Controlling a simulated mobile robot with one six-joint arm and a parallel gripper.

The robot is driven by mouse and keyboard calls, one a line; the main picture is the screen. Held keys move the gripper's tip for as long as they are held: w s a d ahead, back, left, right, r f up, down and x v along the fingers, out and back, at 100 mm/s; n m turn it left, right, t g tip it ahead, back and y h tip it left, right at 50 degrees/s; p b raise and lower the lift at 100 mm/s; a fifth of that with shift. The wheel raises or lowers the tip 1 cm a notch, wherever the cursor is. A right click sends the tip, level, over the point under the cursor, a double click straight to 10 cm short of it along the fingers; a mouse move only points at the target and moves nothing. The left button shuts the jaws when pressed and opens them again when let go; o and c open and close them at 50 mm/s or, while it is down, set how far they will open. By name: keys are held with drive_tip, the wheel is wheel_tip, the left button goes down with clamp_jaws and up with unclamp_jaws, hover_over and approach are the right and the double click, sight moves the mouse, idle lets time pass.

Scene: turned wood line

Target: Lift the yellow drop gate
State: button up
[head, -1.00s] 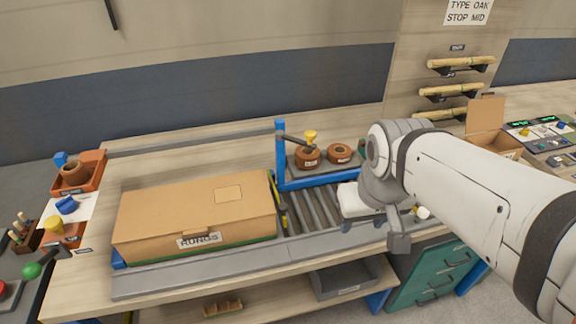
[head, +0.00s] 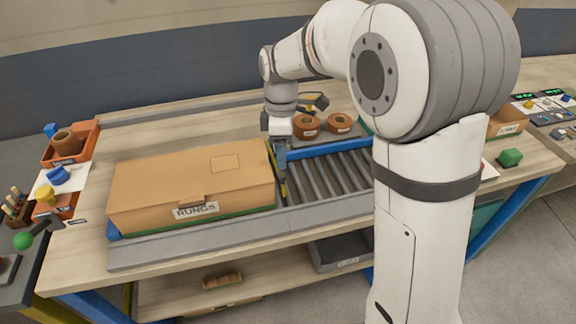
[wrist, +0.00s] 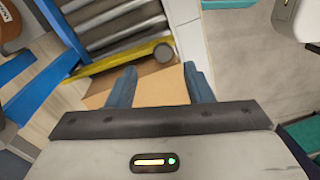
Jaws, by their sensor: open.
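The yellow drop gate (head: 284,189) is a narrow yellow and black bar at the left end of the roller conveyor, beside the cardboard box. In the wrist view the gate (wrist: 118,58) runs across just ahead of my fingertips, with a dark round end or knob (wrist: 163,53) near its right end. My gripper (head: 281,155) points down over the gate and partly hides it in the head view. In the wrist view my gripper (wrist: 161,80) is open, with nothing between its fingers but the cardboard showing behind. I cannot tell whether a finger touches the gate.
A long cardboard box (head: 190,185) labelled RUNGS lies left of the gate. Bare rollers (head: 325,176) lie right of it. Brown rings (head: 339,123) and a blue frame (head: 330,149) stand behind. My arm covers the right side of the bench.

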sight(282, 173)
drive_tip(key=shift+s+f, duration=0.15)
drive_tip(key=shift+f, duration=1.2)
drive_tip(key=shift+s+f, duration=0.15)
drive_tip(key=shift+f, duration=1.15)
drive_tip(key=shift+r, duration=0.1)
clamp_jaws()
